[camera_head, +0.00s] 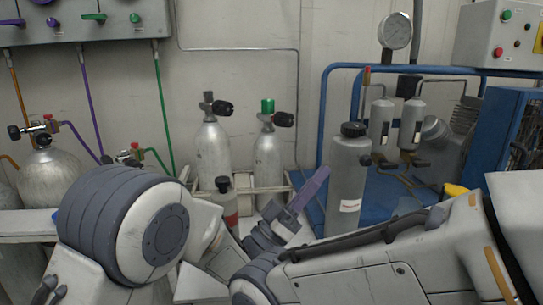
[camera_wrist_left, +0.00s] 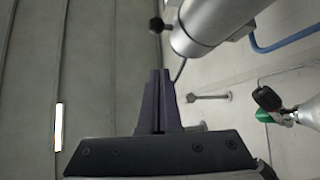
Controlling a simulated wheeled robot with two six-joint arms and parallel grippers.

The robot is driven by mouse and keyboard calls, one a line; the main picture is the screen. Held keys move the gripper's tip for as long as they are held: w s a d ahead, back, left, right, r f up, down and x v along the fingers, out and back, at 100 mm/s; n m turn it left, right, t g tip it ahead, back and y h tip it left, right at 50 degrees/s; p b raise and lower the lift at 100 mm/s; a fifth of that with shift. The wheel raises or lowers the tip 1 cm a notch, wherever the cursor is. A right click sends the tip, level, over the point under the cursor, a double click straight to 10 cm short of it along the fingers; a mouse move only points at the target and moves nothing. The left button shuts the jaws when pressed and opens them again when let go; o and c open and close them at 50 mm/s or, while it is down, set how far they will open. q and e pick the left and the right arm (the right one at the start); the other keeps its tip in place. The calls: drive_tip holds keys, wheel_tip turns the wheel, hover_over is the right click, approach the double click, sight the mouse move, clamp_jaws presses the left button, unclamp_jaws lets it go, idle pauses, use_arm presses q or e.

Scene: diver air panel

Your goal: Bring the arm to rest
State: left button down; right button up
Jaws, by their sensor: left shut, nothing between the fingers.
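My left gripper (camera_head: 312,188) has dark purple fingers and stands in the middle of the head view, pointing up and to the right. In the left wrist view its two fingers (camera_wrist_left: 158,85) lie together with nothing between them. The gripper is in front of the cylinder rack and just left of a grey bottle with a black cap (camera_head: 347,180). I cannot tell the gap between them. An arm of mine crosses the lower right of the head view. My right gripper is not in view.
Two silver cylinders (camera_head: 213,150) (camera_head: 269,157) stand behind. A blue frame with filters (camera_head: 382,125) is at right. A valve panel (camera_head: 80,20) hangs upper left above a large cylinder (camera_head: 50,175). In the wrist view, a metal cylindrical part (camera_wrist_left: 210,25) is close to the fingers.

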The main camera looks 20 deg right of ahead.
use_arm(q)
drive_tip(key=w+f+n+t+y+p, duration=0.2)
drive_tip(key=w+n+t+y+p, duration=0.3)
drive_tip(key=y, duration=0.6)
drive_tip(key=s+a+f+g+y+p, duration=0.1)
drive_tip(key=s+a+f+y+p, duration=0.15)
drive_tip(key=a+f+y, duration=0.45)
drive_tip(key=s+a+f+m+g+y+p, duration=0.15)
drive_tip(key=s+a+g+y, duration=0.3)
drive_tip(key=s+a, duration=0.65)
drive_tip(key=s+a+m+g+y+p, duration=0.1)
drive_tip(key=s+a+g+y+p, duration=0.2)
drive_tip(key=s+a+g, duration=0.7)
wheel_tip(320, 180, up, 37)
drive_tip(key=s+d+t+p, duration=0.2)
drive_tip(key=t+p, duration=0.3)
drive_tip(key=p, duration=3.2)
drive_tip(key=shift+n, duration=0.35)
drive_tip(key=shift+s+r, duration=0.1)
